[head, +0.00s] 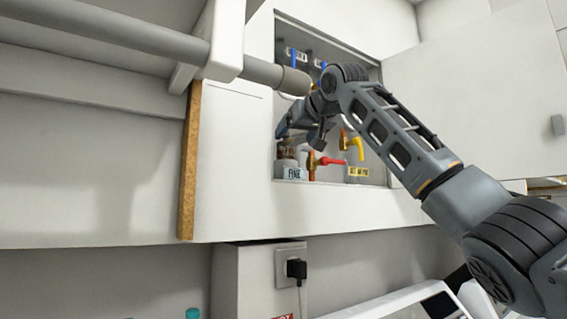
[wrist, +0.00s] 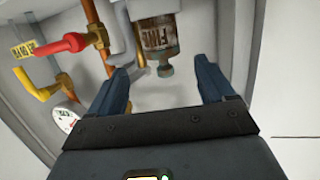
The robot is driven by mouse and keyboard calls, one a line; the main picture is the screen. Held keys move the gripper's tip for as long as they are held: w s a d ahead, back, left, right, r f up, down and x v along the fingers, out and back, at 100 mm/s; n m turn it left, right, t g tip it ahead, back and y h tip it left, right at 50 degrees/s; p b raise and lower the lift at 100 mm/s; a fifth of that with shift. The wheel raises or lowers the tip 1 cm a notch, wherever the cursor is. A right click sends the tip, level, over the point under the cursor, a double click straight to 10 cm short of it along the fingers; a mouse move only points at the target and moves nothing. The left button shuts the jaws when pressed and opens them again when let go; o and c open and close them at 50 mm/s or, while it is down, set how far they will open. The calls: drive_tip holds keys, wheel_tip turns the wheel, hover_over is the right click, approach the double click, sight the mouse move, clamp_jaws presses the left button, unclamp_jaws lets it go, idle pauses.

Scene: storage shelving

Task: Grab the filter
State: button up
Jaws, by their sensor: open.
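The filter (wrist: 157,38) is a dark, rusty cylinder with a worn label that seems to read FINE and a knob at its bottom end. It shows at the top middle of the wrist view. My gripper (wrist: 162,76) is open, with its two fingers apart on either side of the knob and nothing held. The filter's body is mostly hidden behind my arm in that view.
A red valve handle (wrist: 62,45), a yellow valve handle (wrist: 36,85), copper pipes (wrist: 97,25) and a gauge (wrist: 64,118) sit left of the filter. The cabinet door (head: 480,85) stands open on the right. A grey rail (head: 125,35) runs at upper left.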

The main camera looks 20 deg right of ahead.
sight(288, 141)
drive_tip(key=p+x, duration=0.2)
drive_tip(key=x, duration=0.4)
drive_tip(key=shift+a+r+p, duration=0.1)
drive_tip(key=shift+p, duration=0.25)
drive_tip(key=shift+w+f, duration=0.2)
drive_tip(key=shift+w, duration=0.2)
drive_tip(key=shift+c, duration=0.5)
drive_tip(key=c, duration=1)
